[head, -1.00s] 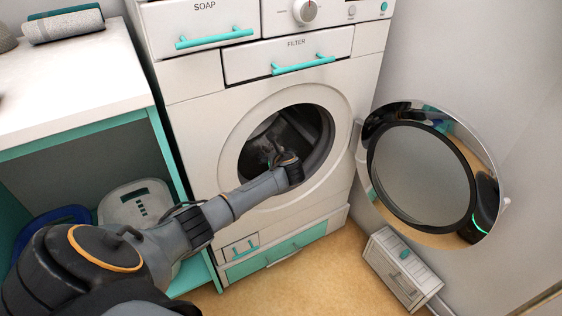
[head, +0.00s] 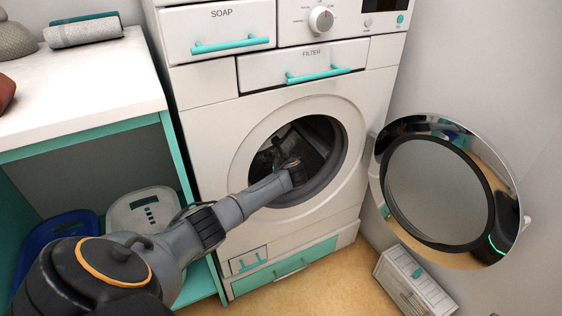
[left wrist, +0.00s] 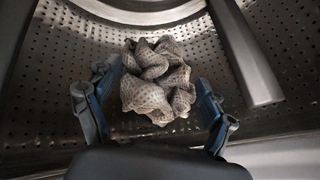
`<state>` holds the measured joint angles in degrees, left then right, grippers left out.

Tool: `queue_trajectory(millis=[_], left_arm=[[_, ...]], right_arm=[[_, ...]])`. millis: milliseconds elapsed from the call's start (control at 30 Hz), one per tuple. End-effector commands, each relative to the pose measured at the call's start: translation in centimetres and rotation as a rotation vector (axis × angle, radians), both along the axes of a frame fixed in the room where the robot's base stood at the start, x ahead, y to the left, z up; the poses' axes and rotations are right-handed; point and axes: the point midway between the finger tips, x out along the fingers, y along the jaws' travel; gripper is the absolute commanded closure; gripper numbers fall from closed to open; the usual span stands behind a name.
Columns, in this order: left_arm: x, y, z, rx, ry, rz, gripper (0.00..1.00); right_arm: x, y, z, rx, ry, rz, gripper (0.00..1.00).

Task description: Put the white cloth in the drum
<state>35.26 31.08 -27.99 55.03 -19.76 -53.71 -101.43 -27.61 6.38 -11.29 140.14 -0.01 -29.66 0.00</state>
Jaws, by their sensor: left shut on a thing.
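The white cloth (left wrist: 158,85) is a crumpled, knitted-looking bundle that shows greyish in the left wrist view. My left gripper (left wrist: 157,92) is shut on it, with one blue finger on each side. The perforated metal wall of the drum (left wrist: 60,62) surrounds them, so the cloth is inside the drum. In the head view my left arm reaches through the round opening of the drum (head: 325,140). My left gripper (head: 284,162) shows there only partly in the dark opening, and the cloth cannot be made out. My right gripper is not in view.
The washer's round door (head: 440,190) stands open to the right. The filter drawer (head: 300,68) and soap drawer (head: 220,25) are shut above. A white counter (head: 85,85) with an open shelf stands left. A small white box (head: 410,280) is on the floor below the door.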

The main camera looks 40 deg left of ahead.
Motion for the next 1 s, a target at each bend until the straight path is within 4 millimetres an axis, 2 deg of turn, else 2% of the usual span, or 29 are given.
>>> queue_trajectory(millis=[67,100,167,667,1000], left_arm=[[0.0,0.0,0.0,0.000,0.000,0.000,0.34],[0.0,0.0,0.0,0.000,0.000,0.000,0.10],[0.0,0.0,0.0,0.000,0.000,0.000,0.00],[-0.2,-0.4,0.3,0.000,-0.002,0.000,0.00],[-2.7,-3.5,2.4,0.001,-0.002,-0.003,0.00]], right_arm=[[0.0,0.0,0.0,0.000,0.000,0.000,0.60],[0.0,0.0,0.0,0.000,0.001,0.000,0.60],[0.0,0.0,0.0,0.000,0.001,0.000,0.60],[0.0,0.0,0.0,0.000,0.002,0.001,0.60],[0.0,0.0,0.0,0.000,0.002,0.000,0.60]])
